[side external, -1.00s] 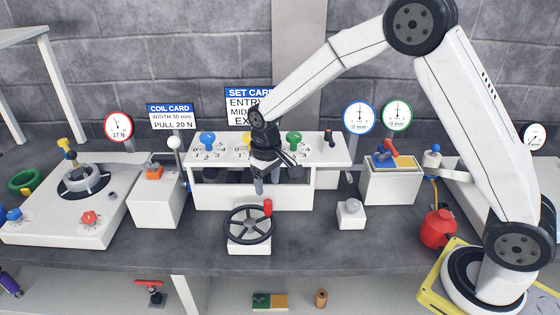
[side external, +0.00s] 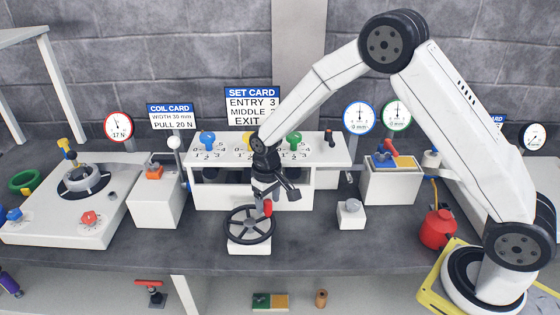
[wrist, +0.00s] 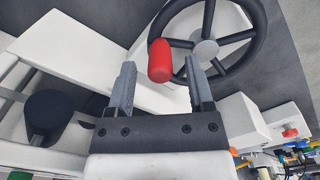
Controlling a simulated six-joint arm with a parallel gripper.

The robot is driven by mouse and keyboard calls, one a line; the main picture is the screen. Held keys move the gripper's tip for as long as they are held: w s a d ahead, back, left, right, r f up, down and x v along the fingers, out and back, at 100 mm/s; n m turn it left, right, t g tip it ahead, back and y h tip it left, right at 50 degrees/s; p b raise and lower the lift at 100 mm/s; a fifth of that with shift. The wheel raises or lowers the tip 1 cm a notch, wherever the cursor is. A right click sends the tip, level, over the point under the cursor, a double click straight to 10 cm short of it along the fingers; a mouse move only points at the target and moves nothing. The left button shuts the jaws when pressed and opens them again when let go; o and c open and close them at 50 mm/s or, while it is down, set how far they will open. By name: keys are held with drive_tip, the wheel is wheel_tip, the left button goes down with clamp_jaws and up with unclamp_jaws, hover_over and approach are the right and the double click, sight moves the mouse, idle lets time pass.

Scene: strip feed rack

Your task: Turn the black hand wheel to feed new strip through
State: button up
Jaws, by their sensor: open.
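The black hand wheel (side external: 249,226) lies flat on a white block at the front of the rack, with a red handle knob (side external: 267,208) standing on its rim at the back right. In the wrist view the wheel (wrist: 246,37) is at the top and its red knob (wrist: 160,61) shows between the finger tips. My gripper (side external: 272,200) is just above and behind the knob, pointing down. In the wrist view my gripper (wrist: 160,85) is open, one finger on each side of the knob. I cannot tell whether a finger touches it.
The white rack (side external: 315,177) with blue, yellow and green dials stands right behind the wheel. A small white box (side external: 350,215) with a grey knob sits to the right. The coil unit (side external: 40,219) is at the left. The grey bench right of the wheel is mostly clear.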

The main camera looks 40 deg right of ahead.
drive_tip(key=shift+f, duration=0.8)
clamp_jaws()
drive_tip(key=shift+w+d+n, duration=0.1)
drive_tip(key=shift+w+n, duration=0.3)
drive_tip(key=shift+n, duration=0.4)
drive_tip(key=shift+w+d+n, duration=0.1)
drive_tip(key=shift+w+n, duration=0.25)
drive_tip(key=shift+n, duration=0.45)
unclamp_jaws()
